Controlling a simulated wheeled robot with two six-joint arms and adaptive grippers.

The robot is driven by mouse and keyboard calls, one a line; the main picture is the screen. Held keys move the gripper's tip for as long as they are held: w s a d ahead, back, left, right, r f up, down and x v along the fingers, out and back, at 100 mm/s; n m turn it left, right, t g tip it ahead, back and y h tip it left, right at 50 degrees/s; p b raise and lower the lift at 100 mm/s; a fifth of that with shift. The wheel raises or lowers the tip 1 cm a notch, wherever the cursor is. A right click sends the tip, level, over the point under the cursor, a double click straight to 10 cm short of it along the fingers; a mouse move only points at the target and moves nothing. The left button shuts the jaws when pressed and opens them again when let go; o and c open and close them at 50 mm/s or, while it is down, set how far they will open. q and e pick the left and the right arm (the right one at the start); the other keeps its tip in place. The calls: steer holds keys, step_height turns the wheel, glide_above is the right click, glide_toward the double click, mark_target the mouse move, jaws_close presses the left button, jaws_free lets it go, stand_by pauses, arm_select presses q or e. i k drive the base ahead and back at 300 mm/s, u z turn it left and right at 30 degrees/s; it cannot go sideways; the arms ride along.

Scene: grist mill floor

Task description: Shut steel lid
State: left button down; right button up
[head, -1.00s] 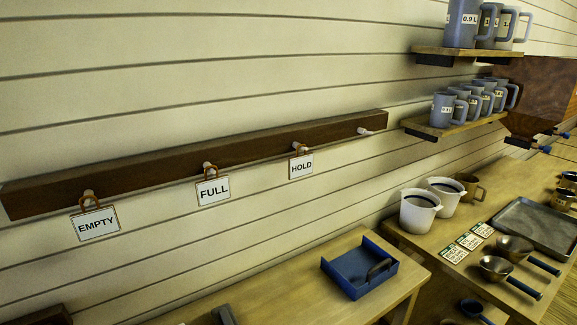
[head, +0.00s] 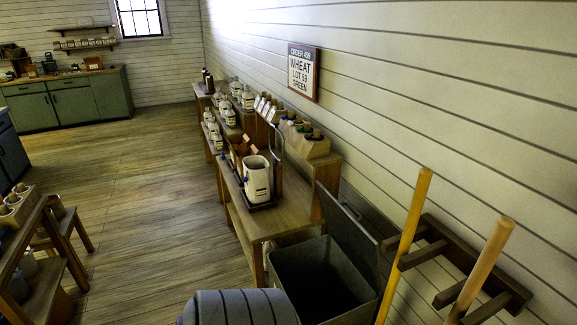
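A dark grey steel bin (head: 292,268) stands at the bottom middle of the head view. Its lid (head: 350,238) is open, tilted up at the bin's right side near the wall. The inside of the bin is dark and its contents cannot be made out. The bin's lower part is cut off or hidden. Neither of my grippers shows in the head view.
A ribbed blue-grey rounded thing (head: 238,307) stands in front of the bin. Wooden handles (head: 408,245) rise from a wall rack (head: 455,265) at right. A bench (head: 262,222) with a white container (head: 257,178) stands behind the bin.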

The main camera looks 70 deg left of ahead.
mark_target(362, 250)
steer(key=u, duration=1.95)
steer(key=k, duration=0.45)
steer(key=u, duration=0.95)
steer(key=i, duration=0.7)
steer(key=z, duration=0.4)
